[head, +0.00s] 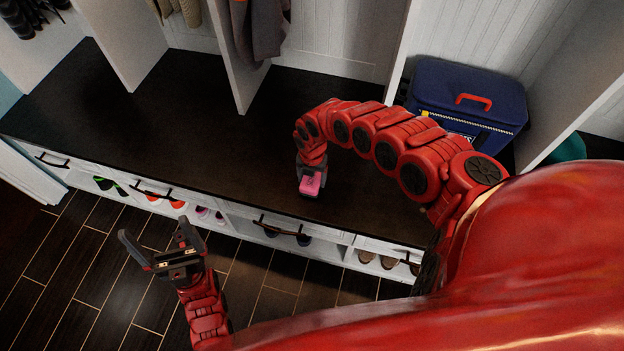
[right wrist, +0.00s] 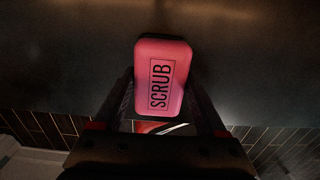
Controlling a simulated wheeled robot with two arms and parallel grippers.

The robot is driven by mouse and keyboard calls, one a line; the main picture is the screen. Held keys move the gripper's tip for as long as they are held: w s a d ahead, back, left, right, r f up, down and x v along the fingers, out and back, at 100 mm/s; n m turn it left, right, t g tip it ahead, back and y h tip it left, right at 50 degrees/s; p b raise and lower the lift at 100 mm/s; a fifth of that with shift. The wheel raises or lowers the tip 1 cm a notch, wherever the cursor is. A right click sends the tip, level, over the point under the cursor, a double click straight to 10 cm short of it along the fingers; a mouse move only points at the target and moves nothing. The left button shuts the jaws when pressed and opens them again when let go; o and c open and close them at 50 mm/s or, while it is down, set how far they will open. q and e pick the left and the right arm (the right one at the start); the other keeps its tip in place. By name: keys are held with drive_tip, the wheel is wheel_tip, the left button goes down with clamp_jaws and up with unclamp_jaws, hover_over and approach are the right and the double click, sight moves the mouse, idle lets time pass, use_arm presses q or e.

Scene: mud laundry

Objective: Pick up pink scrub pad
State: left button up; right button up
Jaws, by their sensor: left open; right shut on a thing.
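The pink scrub pad (head: 310,183) is at the front part of the dark bench top, held at the end of my right arm. In the right wrist view the pad (right wrist: 162,75) shows its pink face with the word SCRUB, between the two fingers. My right gripper (head: 311,188) is shut on it. I cannot tell whether the pad touches the bench top or is just above it. My left gripper (head: 158,246) is open and empty, over the floor in front of the bench.
The dark bench top (head: 190,100) is largely clear to the left. A blue cooler bag (head: 465,97) with a red handle stands at the right. White dividers (head: 236,65) rise from the bench. Shoes (head: 203,212) sit in the cubbies below, above a dark tiled floor (head: 80,285).

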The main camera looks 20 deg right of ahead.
sight(313, 190)
drive_tip(key=shift+w+d+r, duration=0.1)
drive_tip(key=shift+d+r, duration=0.1)
drive_tip(key=shift+r, duration=0.8)
drive_tip(key=s+p, duration=0.1)
drive_tip(key=s+a+r+p, duration=0.1)
drive_tip(key=s, duration=0.1)
drive_tip(key=s+p, duration=0.1)
drive_tip(key=shift+s+a+r, duration=0.15)
drive_tip(key=shift+a+r, duration=0.05)
drive_tip(key=shift+a, duration=0.05)
drive_tip(key=s+a+p, duration=0.3)
drive_tip(key=s+p, duration=0.7)
drive_tip(key=s, duration=0.1)
drive_tip(key=shift+a+r, duration=0.15)
drive_tip(key=shift+s, duration=0.1)
